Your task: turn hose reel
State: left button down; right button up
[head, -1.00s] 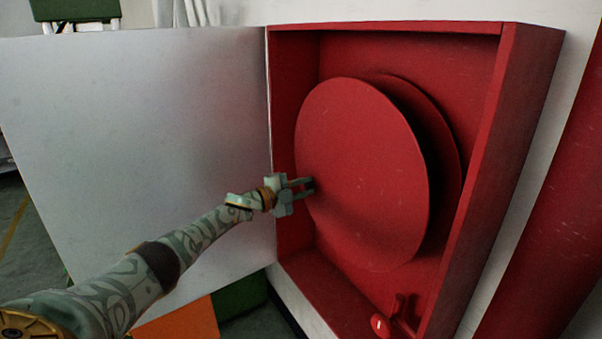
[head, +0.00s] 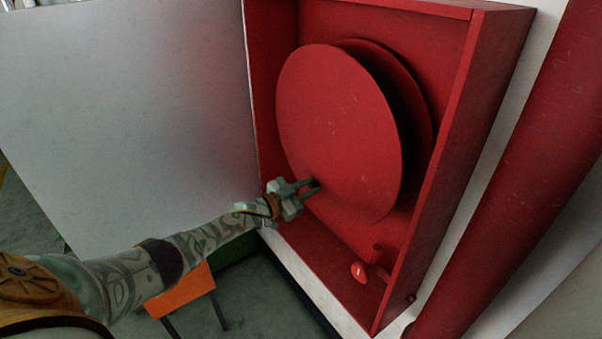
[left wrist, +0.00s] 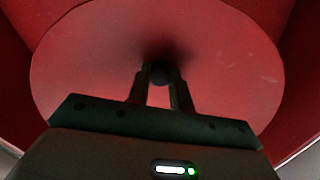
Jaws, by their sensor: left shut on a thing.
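The red hose reel (head: 340,125) is a pair of large round discs inside an open red cabinet (head: 452,150). Its front disc also fills much of the left wrist view (left wrist: 90,60). My left gripper (head: 314,187) is at the lower left part of the front disc. In the left wrist view its two fingers are shut on a small dark handle (left wrist: 160,72) that stands out from the disc face. The fingers hide most of this handle in the head view. My right gripper is not in view.
The cabinet's pale door (head: 120,110) stands open on the left, close to my left arm. A red valve knob (head: 359,272) sits at the cabinet's lower part. A thick red pipe (head: 510,170) runs down on the right. An orange chair (head: 181,291) stands below my arm.

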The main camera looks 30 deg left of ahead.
pick_arm(q)
jog(key=shift+s+d+f+n+p, duration=0.1)
jog(key=shift+s+d+n+p, duration=0.2)
jog(key=shift+d+n, duration=0.25)
jog(key=shift+s+d+f+n+p, duration=0.1)
jog(key=shift+s+d+n+p, duration=0.1)
jog(key=shift+d+n+p, duration=0.35)
jog(key=shift+d, duration=0.1)
jog(key=c, duration=1.3)
grip_release()
jog(key=shift+o, duration=0.2)
jog(key=shift+r, duration=0.1)
jog(key=v, duration=1.6)
jog(key=shift+s, duration=0.15)
